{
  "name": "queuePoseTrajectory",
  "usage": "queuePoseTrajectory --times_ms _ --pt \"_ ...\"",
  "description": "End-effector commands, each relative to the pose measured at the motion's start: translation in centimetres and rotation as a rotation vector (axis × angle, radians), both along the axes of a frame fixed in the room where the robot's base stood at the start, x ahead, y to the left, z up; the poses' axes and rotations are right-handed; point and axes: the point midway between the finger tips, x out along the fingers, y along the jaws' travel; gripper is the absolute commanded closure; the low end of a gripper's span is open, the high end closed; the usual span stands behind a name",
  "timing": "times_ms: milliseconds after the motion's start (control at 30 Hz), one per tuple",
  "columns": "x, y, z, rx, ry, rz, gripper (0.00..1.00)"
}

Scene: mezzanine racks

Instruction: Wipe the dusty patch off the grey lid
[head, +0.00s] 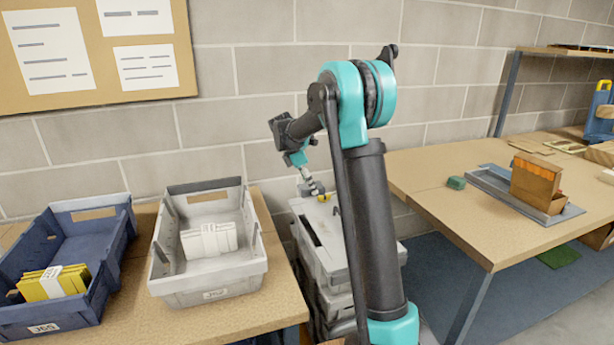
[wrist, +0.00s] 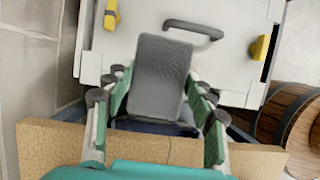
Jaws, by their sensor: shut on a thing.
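The grey lid (head: 345,248) tops a stack of pale boxes between the two tables in the head view. In the wrist view the lid (wrist: 225,65) looks pale, with a dark handle (wrist: 194,30) and yellow latches. My gripper (head: 312,187) is over the lid's far end. In the wrist view my gripper (wrist: 158,88) is shut on a dark grey ribbed pad (wrist: 163,70), which stretches out over the lid. I cannot tell whether the pad touches the lid. No dusty patch is clearly visible; the pad and my arm hide part of the lid.
A grey bin (head: 212,284) with white packets and a blue bin (head: 110,285) with yellow packets stand on the left table. The right table (head: 440,165) holds a tray (head: 545,222) with an orange-brown box (head: 535,180) and a green block (head: 456,183). A block wall is close behind.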

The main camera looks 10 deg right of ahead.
Motion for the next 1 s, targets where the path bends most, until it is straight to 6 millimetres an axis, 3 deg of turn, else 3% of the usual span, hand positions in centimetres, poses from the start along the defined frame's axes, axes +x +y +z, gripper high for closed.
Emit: queuePoseTrajectory --times_ms 167,700,1000 --pt "0.1 0.1 -0.1 0.0 0.0 0.031 0.68" --pt "0.1 0.1 -5.8 0.0 0.0 0.029 0.68" --pt "0.1 0.1 -6.8 0.0 0.0 0.029 0.68"
